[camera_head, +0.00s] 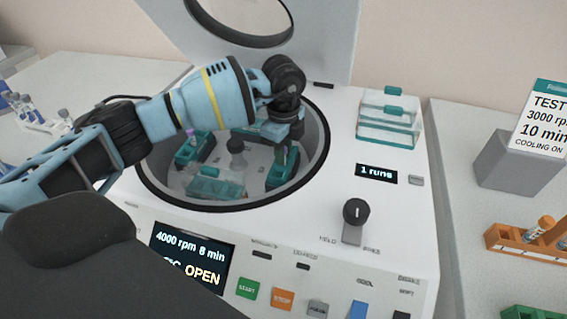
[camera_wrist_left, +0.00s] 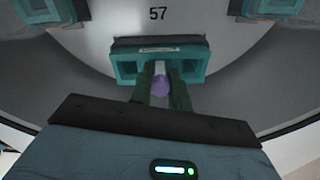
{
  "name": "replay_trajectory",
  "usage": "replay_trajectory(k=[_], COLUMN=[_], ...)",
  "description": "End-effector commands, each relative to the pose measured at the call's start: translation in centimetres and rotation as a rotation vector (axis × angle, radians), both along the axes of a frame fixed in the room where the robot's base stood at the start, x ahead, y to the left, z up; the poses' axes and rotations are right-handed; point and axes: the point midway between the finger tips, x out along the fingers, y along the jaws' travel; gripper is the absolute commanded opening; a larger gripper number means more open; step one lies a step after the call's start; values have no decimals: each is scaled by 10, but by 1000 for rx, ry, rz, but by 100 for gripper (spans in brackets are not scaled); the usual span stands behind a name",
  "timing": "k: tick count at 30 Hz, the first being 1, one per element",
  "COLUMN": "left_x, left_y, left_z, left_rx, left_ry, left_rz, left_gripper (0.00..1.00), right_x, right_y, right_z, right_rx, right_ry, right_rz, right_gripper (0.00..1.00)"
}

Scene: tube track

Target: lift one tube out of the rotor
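The centrifuge's round chamber (camera_head: 320,128) is open, with the rotor inside. Teal buckets sit around the rotor's hub (camera_head: 236,148): one at the left (camera_head: 195,147), one in front (camera_head: 215,186), one at the right (camera_head: 282,170), one at the back, partly hidden. My left gripper (camera_head: 290,128) reaches down over the right bucket. In the left wrist view, its two green fingers (camera_wrist_left: 161,92) stand either side of a purple tube cap (camera_wrist_left: 161,86), in front of a teal bucket (camera_wrist_left: 125,68). Whether they press on the cap is unclear. My right gripper is out of view.
The raised lid (camera_head: 330,45) stands behind the chamber. A teal-lidded clear box (camera_head: 388,122) rests on the centrifuge's back right. A sign (camera_head: 540,125) on a grey block and an orange rack (camera_head: 515,240) stand at the right; a white rack (camera_head: 45,122) stands at the far left.

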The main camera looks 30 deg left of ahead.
Motion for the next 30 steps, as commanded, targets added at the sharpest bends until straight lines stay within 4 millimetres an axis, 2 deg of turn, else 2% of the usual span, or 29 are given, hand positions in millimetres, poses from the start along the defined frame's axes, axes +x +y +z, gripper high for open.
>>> replay_trajectory(k=[2, 9, 13, 24, 30], left_x=[0, 0, 1, 1, 1], left_y=[0, 0, 0, 0, 0], left_z=[0, 1, 9, 74, 96], left_rx=[0, 0, -1, -1, -1], left_ry=[0, -1, -2, -4, -2], left_rz=[0, 0, 0, 1, 0], left_gripper=[5, 5, 5, 5, 5], right_x=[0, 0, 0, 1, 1], right_y=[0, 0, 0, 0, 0], right_z=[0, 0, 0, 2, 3], right_rx=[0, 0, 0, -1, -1], right_ry=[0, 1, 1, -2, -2], right_rz=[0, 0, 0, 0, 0], right_gripper=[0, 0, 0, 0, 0])
